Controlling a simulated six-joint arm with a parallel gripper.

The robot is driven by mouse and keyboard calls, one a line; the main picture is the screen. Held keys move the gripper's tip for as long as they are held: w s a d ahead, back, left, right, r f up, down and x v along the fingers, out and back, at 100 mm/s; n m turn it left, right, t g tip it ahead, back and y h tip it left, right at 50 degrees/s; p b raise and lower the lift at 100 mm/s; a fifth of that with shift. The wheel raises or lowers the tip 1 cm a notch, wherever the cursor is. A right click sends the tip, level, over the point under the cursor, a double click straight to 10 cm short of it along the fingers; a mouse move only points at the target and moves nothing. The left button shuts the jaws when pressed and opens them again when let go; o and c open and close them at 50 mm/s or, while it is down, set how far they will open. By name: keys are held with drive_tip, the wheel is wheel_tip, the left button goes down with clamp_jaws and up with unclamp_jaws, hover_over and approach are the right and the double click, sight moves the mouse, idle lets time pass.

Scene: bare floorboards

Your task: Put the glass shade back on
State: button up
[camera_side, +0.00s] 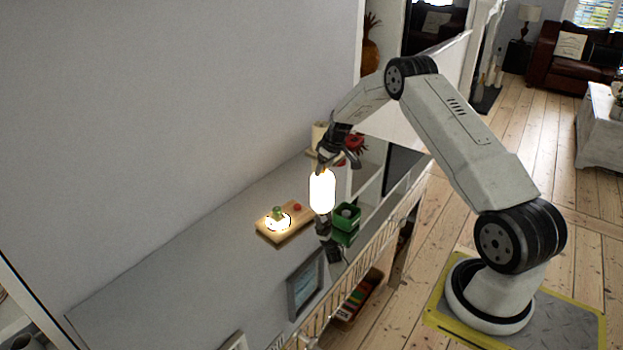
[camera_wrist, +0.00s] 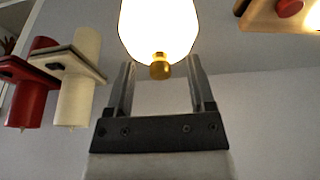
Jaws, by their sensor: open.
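A glowing white glass shade (camera_side: 322,191) stands upright above a dark fitting in the side view; I cannot tell how it rests there. In the wrist view the shade (camera_wrist: 159,25) fills the top middle, with a brass knob (camera_wrist: 160,67) at its end. My gripper (camera_wrist: 161,70) is open, its fingers on either side of the knob with gaps between. In the side view my gripper (camera_side: 325,166) is just above the shade's top. A wooden board (camera_side: 297,225) to the left carries a red button (camera_side: 297,207), a green piece (camera_side: 277,212) and a glowing round part (camera_side: 279,222).
A green box (camera_side: 346,218) stands to the right of the shade. A cream piece (camera_wrist: 80,75) and a red piece (camera_wrist: 37,85) show at left in the wrist view. A picture frame (camera_side: 305,285) is near the front edge. The grey top (camera_side: 170,285) is clear at left.

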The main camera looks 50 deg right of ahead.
idle(0.4)
clamp_jaws()
idle(1.3)
